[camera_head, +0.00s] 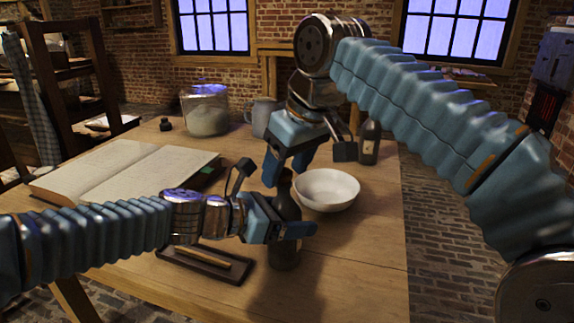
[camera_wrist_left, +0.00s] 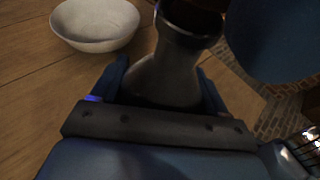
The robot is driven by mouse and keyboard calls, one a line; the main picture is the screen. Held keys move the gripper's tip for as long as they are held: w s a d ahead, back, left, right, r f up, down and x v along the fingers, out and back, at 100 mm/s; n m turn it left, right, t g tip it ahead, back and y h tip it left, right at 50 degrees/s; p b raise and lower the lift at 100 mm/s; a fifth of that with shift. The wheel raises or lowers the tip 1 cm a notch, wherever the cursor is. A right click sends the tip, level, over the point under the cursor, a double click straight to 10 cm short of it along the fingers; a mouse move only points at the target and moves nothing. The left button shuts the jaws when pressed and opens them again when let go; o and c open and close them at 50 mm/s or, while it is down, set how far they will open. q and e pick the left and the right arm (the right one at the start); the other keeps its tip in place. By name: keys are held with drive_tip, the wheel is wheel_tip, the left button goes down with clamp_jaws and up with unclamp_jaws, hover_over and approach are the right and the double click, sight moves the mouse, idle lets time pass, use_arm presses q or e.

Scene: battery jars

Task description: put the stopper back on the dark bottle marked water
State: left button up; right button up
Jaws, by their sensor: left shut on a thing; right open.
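A dark bottle (camera_head: 285,252) stands upright on the table; its shoulder and neck (camera_wrist_left: 168,70) fill the middle of the left wrist view. No marking on it is readable from here. My left gripper (camera_head: 290,230) is shut around its body. The neck top in the left wrist view is dark, and I cannot tell whether a stopper sits in it. My right gripper (camera_head: 284,172) is open, pointing down close to the bottle's neck. A dark blue shape, probably this gripper, fills the upper right of the left wrist view. I make out no loose stopper.
A white bowl (camera_head: 327,189) stands right of the bottle. A second dark bottle (camera_head: 369,143) with a pale label stands behind it. A tray (camera_head: 187,262) lies in front left, an open book (camera_head: 125,170) left, a glass jar (camera_head: 206,110) and grey mug (camera_head: 262,117) at the back.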

drive_tip(key=v, duration=0.7)
drive_tip(key=shift+r, duration=0.15)
use_arm(q)
drive_tip(key=o, duration=1.5)
drive_tip(key=p+v, duration=0.1)
drive_tip(key=v, duration=1.3)
drive_tip(key=shift+p, duration=0.35)
use_arm(e)
drive_tip(key=shift+r, duration=0.85)
drive_tip(key=shift+s, duration=0.1)
